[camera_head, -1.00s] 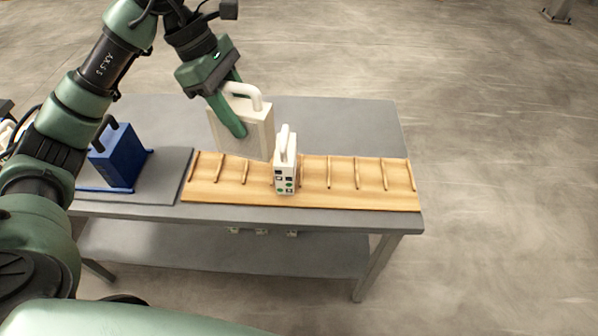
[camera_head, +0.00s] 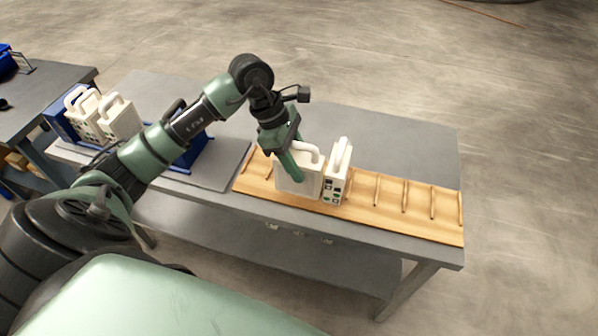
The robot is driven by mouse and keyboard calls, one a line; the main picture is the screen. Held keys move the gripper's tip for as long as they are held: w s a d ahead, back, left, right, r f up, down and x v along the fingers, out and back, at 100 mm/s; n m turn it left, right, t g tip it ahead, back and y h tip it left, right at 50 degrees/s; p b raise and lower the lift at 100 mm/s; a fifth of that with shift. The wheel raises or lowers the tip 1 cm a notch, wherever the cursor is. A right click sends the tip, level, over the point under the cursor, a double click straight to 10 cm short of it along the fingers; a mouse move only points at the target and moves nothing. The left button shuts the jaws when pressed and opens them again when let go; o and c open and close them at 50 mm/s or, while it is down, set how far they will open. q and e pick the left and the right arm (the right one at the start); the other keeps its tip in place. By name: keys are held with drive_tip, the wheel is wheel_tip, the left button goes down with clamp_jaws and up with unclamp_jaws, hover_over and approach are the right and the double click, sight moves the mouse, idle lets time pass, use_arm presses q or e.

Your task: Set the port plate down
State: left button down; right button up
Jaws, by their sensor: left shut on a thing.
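My left gripper (camera_head: 292,170) is shut on a white plate (camera_head: 310,184) with a looped handle on top. The held plate is roughly upright over the left part of the wooden slotted rack (camera_head: 405,212). I cannot tell whether its lower edge touches the rack. My green finger covers part of its face. A second white plate (camera_head: 336,182), with a handle and dark and green ports on its narrow front side, stands upright in the rack just right of the held one. My right gripper is not in view.
The rack lies along the front of a grey table (camera_head: 390,135); its right-hand slots are empty. A blue block (camera_head: 192,152) stands on a grey mat at left, partly behind my arm. More white plates (camera_head: 118,118) stand farther left. The table's back right is clear.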

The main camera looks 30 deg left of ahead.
use_arm(q)
drive_tip(key=shift+f+p, duration=0.3)
drive_tip(key=shift+f, duration=1.85)
drive_tip(key=shift+f, duration=0.1)
drive_tip(key=c, duration=0.8)
unclamp_jaws()
